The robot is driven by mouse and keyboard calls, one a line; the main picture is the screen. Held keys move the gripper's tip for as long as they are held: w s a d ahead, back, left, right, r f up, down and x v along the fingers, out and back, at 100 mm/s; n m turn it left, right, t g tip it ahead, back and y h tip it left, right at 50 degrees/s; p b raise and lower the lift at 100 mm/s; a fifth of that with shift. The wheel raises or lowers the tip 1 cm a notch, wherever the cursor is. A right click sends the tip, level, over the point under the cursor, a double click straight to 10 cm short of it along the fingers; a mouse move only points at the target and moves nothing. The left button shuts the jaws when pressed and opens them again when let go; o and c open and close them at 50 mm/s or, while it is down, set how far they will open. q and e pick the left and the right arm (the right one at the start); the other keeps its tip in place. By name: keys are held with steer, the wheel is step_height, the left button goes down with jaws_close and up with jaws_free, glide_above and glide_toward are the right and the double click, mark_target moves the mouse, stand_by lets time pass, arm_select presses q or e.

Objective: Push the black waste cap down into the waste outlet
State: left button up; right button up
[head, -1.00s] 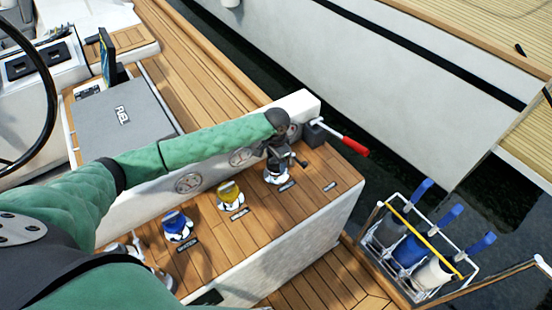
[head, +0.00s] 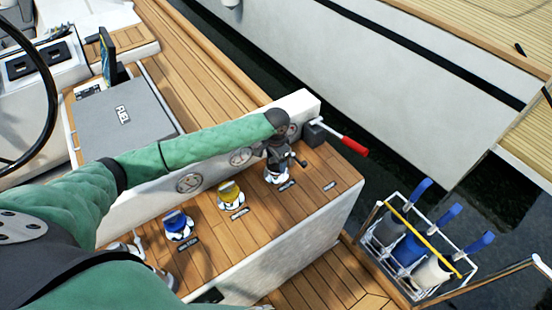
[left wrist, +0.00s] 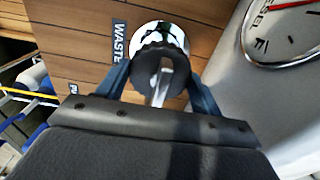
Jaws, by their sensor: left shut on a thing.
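The black waste cap (left wrist: 156,62) shows in the left wrist view between my left gripper's fingers, at the chrome waste outlet (left wrist: 166,32). A metal bar stands on the cap's near side. The label WASTE is beside the outlet. My left gripper (left wrist: 160,82) is shut on the cap. In the head view my left gripper (head: 278,154) points down over the waste outlet (head: 275,178), and it hides most of the cap. I cannot tell how deep the cap sits. My right gripper is not in view.
A yellow-capped outlet (head: 230,194) and a blue-capped outlet (head: 178,225) stand on the same teak top. A red-handled lever (head: 345,142) is just right of my gripper. A white wall with gauges (head: 189,182) runs behind. A rack (head: 415,250) stands at lower right.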

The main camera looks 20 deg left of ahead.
arm_select(q)
steer(key=shift+f, duration=0.55)
stand_by(0.7)
steer(key=o, duration=0.8)
